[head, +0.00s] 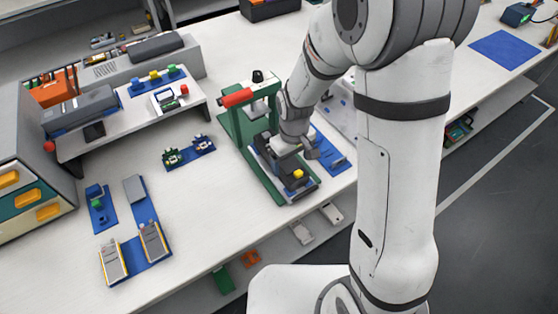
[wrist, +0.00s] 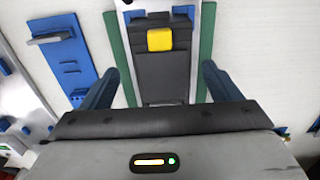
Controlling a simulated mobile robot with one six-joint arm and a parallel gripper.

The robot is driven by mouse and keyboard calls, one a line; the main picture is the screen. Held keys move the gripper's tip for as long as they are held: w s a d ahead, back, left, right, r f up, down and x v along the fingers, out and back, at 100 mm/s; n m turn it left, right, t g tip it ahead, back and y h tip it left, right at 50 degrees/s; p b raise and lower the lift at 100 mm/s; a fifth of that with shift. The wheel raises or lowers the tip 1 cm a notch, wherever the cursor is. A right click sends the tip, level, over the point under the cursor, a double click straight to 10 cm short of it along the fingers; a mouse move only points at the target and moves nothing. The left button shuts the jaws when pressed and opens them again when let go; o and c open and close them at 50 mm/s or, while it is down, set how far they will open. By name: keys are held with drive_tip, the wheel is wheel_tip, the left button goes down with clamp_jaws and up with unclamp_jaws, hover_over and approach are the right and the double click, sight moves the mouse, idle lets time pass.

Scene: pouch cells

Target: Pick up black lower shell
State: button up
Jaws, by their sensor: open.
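A black shell-like part, which I take for the black lower shell (wrist: 163,77), lies in a green-sided fixture (wrist: 206,40) in the wrist view. A yellow block (wrist: 160,40) sits on it towards the far end. In the head view the dark part (head: 290,184) and yellow block show at the near end of the green fixture (head: 232,124). My gripper (wrist: 160,70) is open, with one blue finger on each side of the black part. The fingers appear apart from it, but their height over it is unclear. My gripper body hides the part's near end.
The fixture carries a red-handled press (head: 237,97) close to my wrist. Boards (head: 189,150) and cell trays (head: 135,253) lie left, with bare white table between.

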sight(291, 166)
drive_tip(key=shift+s+f+p, duration=0.15)
drive_tip(key=shift+f, duration=1.05)
drive_tip(key=shift+s+f+p, duration=0.15)
drive_tip(key=shift+f, duration=1)
drive_tip(key=shift+c, duration=0.3)
drive_tip(key=c, duration=1)
drive_tip(key=shift+r, duration=0.2)
drive_tip(key=shift+c, duration=0.2)
wheel_tip(291, 166, up, 28)
drive_tip(key=b, duration=0.1)
drive_tip(key=shift+f, duration=0.25)
